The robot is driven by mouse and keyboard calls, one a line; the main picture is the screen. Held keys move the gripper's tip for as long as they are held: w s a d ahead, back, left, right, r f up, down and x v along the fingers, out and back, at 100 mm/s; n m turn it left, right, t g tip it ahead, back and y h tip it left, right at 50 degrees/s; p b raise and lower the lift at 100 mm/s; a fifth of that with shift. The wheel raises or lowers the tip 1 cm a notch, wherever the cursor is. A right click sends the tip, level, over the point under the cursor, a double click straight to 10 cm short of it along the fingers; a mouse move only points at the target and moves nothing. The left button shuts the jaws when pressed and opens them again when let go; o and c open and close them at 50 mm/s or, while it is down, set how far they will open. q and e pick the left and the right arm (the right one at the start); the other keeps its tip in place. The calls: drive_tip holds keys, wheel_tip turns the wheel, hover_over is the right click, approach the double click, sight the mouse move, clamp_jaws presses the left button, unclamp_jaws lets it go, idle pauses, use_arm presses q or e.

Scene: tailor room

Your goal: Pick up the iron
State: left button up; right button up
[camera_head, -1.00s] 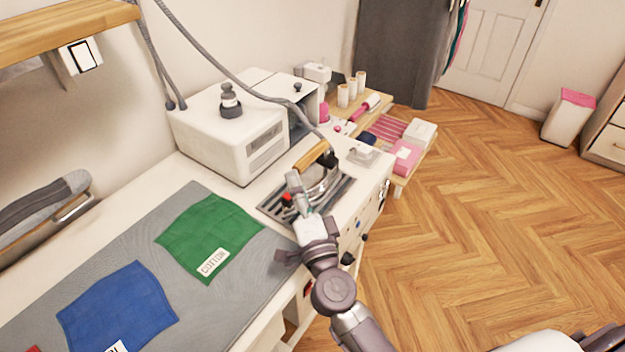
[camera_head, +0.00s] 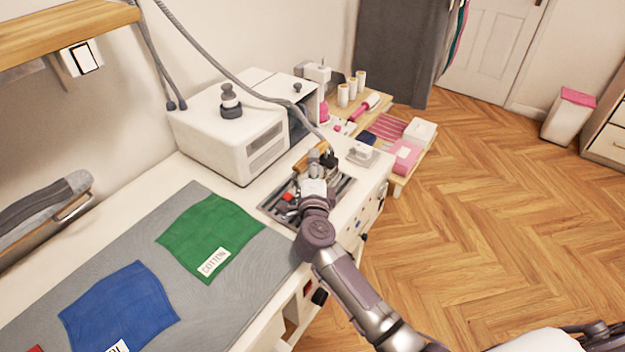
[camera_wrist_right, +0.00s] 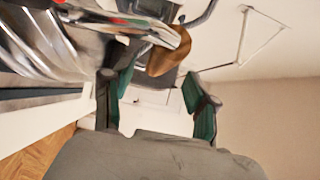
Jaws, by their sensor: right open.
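The iron (camera_head: 304,161) stands on a striped metal rest at the right end of the worktop. It has a wooden handle, and most of its body is hidden behind my right gripper in the head view. My right gripper (camera_head: 317,170) is at the iron, with its fingers near the handle. In the right wrist view its two green-padded fingers (camera_wrist_right: 156,92) are spread apart. The iron's metal body (camera_wrist_right: 60,45) fills the upper left there, and the brown handle end shows between and above the fingers. Whether they touch it, I cannot tell. My left gripper is not in view.
A white boxy machine (camera_head: 232,140) stands behind the iron, with a grey hose arching over it. A green cloth (camera_head: 210,232) and a blue cloth (camera_head: 118,305) lie on the grey mat (camera_head: 225,305). A low table with pink boxes (camera_head: 404,155) stands beyond.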

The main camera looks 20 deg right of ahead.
drive_tip(key=x, duration=0.4)
drive_tip(key=shift+w+f, duration=0.15)
drive_tip(key=shift+w, duration=0.3)
drive_tip(key=shift+s, duration=0.1)
drive_tip(key=shift+c, duration=1.3)
clamp_jaws()
drive_tip(key=shift+r, duration=0.4)
